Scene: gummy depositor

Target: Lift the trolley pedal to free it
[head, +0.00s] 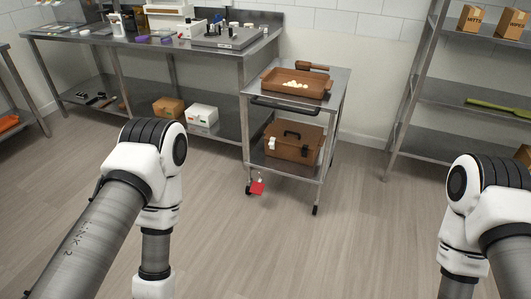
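The trolley (289,103) is a steel two-shelf cart standing near the wall in the head view, right of the workbench. A red pedal (257,188) shows low at its front left leg, beside a dark caster (249,191). Whether the pedal is up or pressed down is too small to tell. My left arm comes in from the left and my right arm from the right. Both point down, well in front of the trolley and apart from it. Both grippers are below the picture's edge, so their fingers are hidden.
A brown tray (266,82) with pale pieces and a brown box (302,153) stand on the trolley's shelves. A dark handle bar (284,106) crosses its front. A workbench (135,47) is at left, shelving (466,95) at right. The floor (290,245) before the trolley is clear.

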